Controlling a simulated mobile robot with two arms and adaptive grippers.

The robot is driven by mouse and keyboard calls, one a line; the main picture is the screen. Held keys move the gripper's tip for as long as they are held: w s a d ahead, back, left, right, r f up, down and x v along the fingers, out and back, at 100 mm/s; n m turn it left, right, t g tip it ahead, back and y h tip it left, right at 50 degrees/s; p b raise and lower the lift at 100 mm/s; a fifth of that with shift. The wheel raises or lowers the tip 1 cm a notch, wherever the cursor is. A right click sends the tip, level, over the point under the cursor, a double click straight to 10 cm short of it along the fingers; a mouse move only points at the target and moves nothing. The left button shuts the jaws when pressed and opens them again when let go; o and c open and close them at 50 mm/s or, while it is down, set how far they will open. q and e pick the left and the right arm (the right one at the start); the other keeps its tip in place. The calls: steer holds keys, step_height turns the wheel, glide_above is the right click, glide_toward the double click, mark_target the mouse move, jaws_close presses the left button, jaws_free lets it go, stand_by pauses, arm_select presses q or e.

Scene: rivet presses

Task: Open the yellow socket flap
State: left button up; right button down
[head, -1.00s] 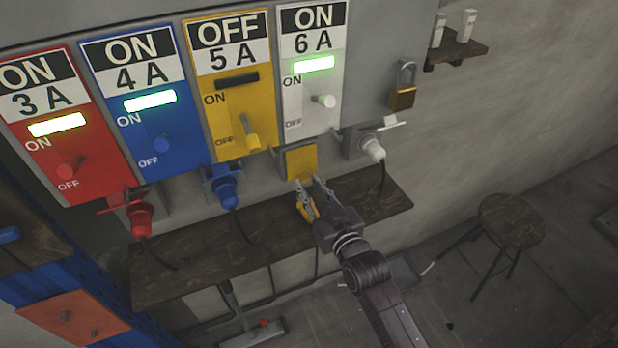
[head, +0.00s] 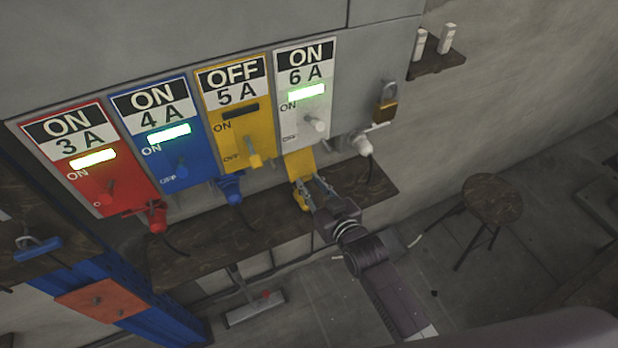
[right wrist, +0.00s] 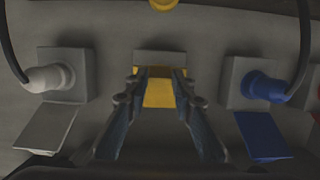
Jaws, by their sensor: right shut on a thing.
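The yellow socket flap (head: 299,164) is below the yellow 5 A panel (head: 236,112), between the blue and white sockets. It also shows in the right wrist view (right wrist: 160,94), with the grey socket box (right wrist: 160,57) above it there. The flap looks tilted out from the box, but how far is hard to tell. My right gripper (head: 315,190) is at the flap's lower edge. In the right wrist view its fingers (right wrist: 160,82) are at both sides of the flap, shut on it. A yellow plug (head: 301,202) lies beside the fingers. My left gripper is out of view.
The blue plug (head: 231,187) and white plug (head: 363,146) sit in neighbouring sockets; their flaps, blue (right wrist: 262,135) and white (right wrist: 47,128), are raised. A dark wooden shelf (head: 268,222) runs below. A padlock (head: 386,105) hangs to the right. A stool (head: 492,200) stands on the floor.

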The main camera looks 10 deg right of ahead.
steer(key=shift+w+r, duration=0.2)
steer(key=shift+r, duration=0.8)
steer(key=c, duration=2)
jaws_free()
steer(key=shift+o, duration=1.4)
steer(key=shift+s, duration=0.1)
steer(key=shift+o, duration=0.5)
steer(key=shift+s+f, duration=0.1)
steer(key=shift+f, duration=0.15)
steer(key=v, duration=1.2)
steer(key=shift+f, duration=0.2)
